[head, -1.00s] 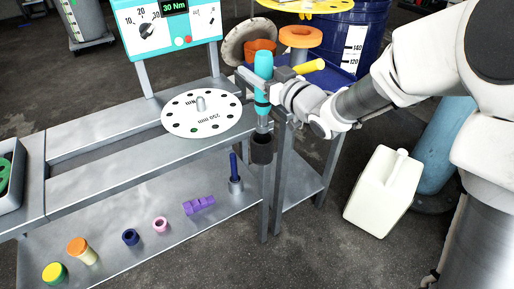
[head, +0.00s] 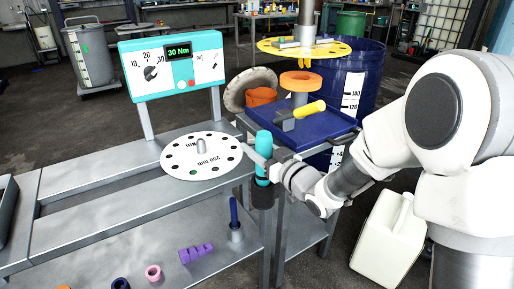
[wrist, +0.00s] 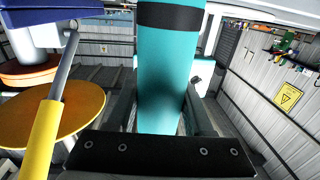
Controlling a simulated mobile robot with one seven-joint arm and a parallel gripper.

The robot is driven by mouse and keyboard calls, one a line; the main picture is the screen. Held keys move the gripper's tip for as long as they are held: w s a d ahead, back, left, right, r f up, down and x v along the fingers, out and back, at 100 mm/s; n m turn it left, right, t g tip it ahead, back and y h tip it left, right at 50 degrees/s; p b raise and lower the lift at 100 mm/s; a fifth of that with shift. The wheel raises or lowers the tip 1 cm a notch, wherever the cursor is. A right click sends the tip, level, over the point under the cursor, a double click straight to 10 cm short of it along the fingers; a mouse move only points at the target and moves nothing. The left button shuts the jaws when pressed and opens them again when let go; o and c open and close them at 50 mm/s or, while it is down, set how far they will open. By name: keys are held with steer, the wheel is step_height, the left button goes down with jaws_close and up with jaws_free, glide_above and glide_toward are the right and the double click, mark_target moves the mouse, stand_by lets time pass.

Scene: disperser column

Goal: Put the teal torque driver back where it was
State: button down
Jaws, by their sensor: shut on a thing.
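The teal torque driver (head: 263,143) stands upright at the right end of the metal bench in the head view. My gripper (head: 265,163) is shut around its body from the right. In the wrist view the driver (wrist: 170,75) runs up between the fingers, with a dark band near the top. A dark cylindrical holder (head: 262,196) at the bench edge is directly under the driver. The driver's silver shaft does not show, and I cannot tell how deep the driver sits in the holder.
A white perforated disc (head: 200,157) lies left of the driver. A teal torque display unit (head: 172,66) stands behind. A navy tray (head: 310,128) with a yellow-handled tool (head: 309,109) is close on the right. The lower shelf holds a purple part (head: 196,253) and a blue rod (head: 233,212).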

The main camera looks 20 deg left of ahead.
steer(key=shift+c, duration=1.5)
jaws_free()
steer(key=shift+f, duration=0.1)
steer(key=shift+r, duration=0.2)
steer(key=p+v, duration=0.2)
steer(key=v, duration=1)
steer(key=shift+w, duration=0.1)
